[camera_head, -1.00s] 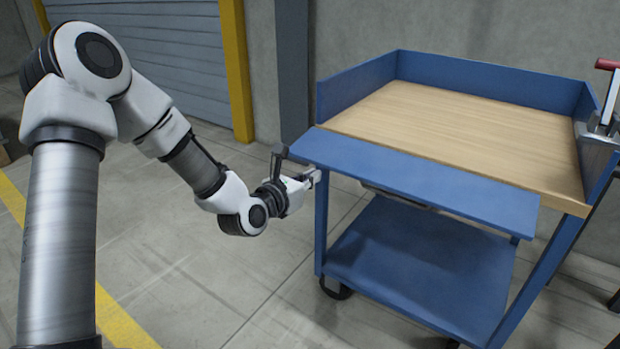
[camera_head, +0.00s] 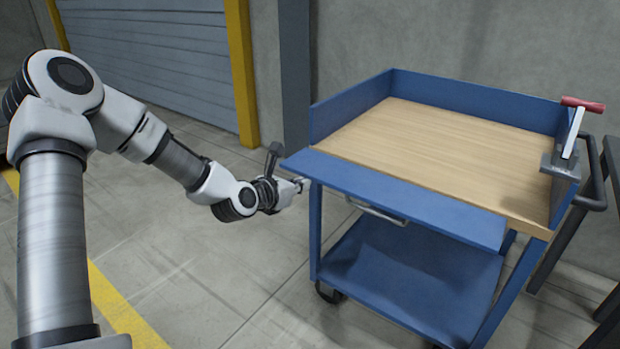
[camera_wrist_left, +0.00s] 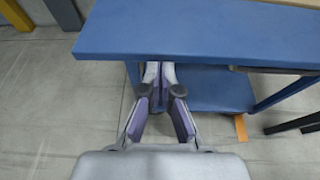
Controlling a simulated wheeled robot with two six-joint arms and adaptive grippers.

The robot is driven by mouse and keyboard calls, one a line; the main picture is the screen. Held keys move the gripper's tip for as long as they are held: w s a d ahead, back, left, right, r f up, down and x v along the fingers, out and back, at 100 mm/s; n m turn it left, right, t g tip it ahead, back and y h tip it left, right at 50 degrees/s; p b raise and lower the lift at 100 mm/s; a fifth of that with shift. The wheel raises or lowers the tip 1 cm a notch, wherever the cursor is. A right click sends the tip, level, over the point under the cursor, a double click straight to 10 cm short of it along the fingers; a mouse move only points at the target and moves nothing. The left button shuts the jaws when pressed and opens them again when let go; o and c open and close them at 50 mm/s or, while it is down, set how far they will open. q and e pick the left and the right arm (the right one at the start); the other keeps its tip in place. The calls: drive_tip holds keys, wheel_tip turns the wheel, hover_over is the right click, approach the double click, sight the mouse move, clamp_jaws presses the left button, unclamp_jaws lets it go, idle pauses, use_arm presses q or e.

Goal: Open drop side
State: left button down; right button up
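The drop side is the long blue front panel (camera_head: 400,197) of the cart. It is swung out from the front edge of the wooden top, lying roughly flat. In the left wrist view the blue panel (camera_wrist_left: 200,35) crosses the top of the picture. My left gripper (camera_head: 301,184) is just below the panel's left front corner. In the wrist view its fingertips (camera_wrist_left: 159,73) are together, under the panel edge, with nothing seen between them. Whether they touch the panel is unclear. My right gripper is not in view.
The cart's wooden top (camera_head: 450,150) is empty, with fixed blue walls behind and at the sides. A grey handle (camera_head: 376,212) hangs under the panel. A red-handled clamp (camera_head: 583,104) is on the right wall. A lower blue shelf (camera_head: 420,275) lies below. The floor at left is clear.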

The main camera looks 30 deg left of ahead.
use_arm(q)
drive_tip(key=shift+a, duration=0.2)
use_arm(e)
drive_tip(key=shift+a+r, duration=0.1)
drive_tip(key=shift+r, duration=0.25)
use_arm(q)
wheel_tip(320, 180, down, 5)
drive_tip(key=b, duration=0.4)
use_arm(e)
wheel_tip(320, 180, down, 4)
use_arm(q)
drive_tip(key=r+p+v, duration=0.1)
drive_tip(key=p+v, duration=0.9)
drive_tip(key=p, duration=0.2)
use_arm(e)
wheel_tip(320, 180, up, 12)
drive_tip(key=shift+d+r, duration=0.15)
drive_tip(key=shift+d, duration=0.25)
use_arm(q)
drive_tip(key=shift+f, duration=0.15)
